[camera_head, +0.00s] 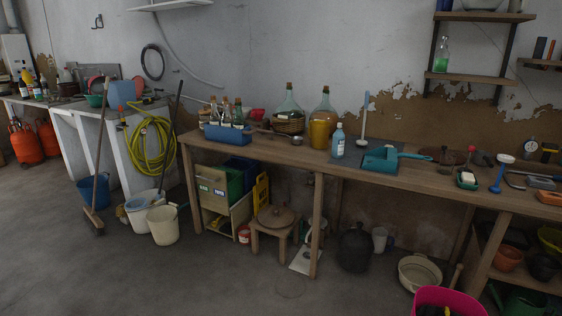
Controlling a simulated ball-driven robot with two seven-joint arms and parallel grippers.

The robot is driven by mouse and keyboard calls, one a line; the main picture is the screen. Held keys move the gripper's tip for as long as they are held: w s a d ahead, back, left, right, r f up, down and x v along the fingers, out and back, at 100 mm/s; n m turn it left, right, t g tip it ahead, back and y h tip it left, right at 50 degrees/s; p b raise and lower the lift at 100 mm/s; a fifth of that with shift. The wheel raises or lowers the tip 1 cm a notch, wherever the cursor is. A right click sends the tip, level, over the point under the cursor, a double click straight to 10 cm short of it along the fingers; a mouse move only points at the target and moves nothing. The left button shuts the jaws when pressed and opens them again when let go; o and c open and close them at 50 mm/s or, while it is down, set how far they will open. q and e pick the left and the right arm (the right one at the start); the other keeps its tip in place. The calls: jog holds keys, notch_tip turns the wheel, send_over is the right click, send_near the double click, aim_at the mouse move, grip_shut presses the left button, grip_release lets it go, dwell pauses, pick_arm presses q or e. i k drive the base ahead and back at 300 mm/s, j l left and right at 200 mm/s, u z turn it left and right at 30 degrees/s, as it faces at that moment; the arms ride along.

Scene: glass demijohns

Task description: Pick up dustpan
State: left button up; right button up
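A teal dustpan (380,161) lies on the long wooden workbench (285,148), right of the middle of the view. Its handle points right, toward the back of the bench. It sits on a dark grey mat or board (349,159). A blue bottle (338,141) stands just left of it, and an upright tool with a pale blue handle (365,112) stands behind it. Neither of my grippers shows in the head view, and nothing is seen holding the dustpan.
Glass demijohns (322,125) and a blue crate of bottles (228,134) stand on the bench's left part. Small tools and a green bowl (467,179) lie to the right. On the floor are a pink tub (447,296) and white buckets (163,226). The floor at front left is clear.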

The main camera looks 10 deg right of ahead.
aim_at(396, 159)
jog(key=i+z, duration=0.15)
jog(key=i, duration=0.35)
jog(key=i+j+z, duration=0.15)
jog(key=i, duration=0.3)
jog(key=i+j+z, duration=0.2)
jog(key=i, duration=0.25)
jog(key=i+l, duration=0.05)
jog(key=l, duration=0.05)
